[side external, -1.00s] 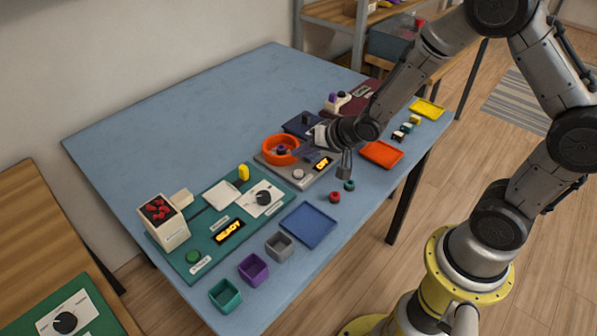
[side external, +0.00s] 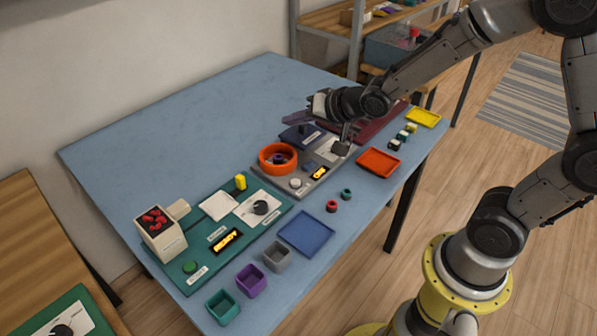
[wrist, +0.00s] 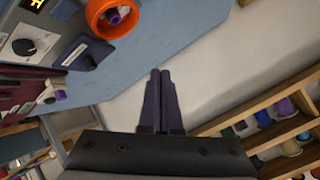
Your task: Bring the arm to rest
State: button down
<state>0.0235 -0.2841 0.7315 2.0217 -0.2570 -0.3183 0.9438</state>
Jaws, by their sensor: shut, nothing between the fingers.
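My gripper (side external: 290,119) is raised above the far right part of the blue table (side external: 150,130), past the orange ring (side external: 265,163). In the wrist view my gripper's two dark fingers (wrist: 160,74) lie together, shut, with nothing held. They reach out over the pale area beyond the table edge in that view. The orange ring also shows at the top of the wrist view (wrist: 94,22), apart from the fingers.
On the table are a green panel (side external: 205,238), a blue tray (side external: 306,233), an orange tray (side external: 379,162), a yellow tray (side external: 424,118) and small open boxes (side external: 251,281). A shelf of spools (wrist: 285,130) shows in the wrist view. The table's back left is clear.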

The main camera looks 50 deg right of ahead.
jog(key=s+d+r+n+h, duration=0.1)
jog(key=s+r+n, duration=0.1)
jog(key=s+r, duration=1)
jog(key=s+f+n+g, duration=0.2)
jog(key=s+n, duration=0.1)
jog(key=s, duration=0.5)
jog(key=s+f+n+g, duration=0.2)
jog(key=s+f+g, duration=0.1)
jog(key=s, duration=0.4)
jog(key=shift+s+a+n+g, duration=0.15)
jog(key=shift+s+n+g, duration=0.15)
jog(key=shift+s+n, duration=0.1)
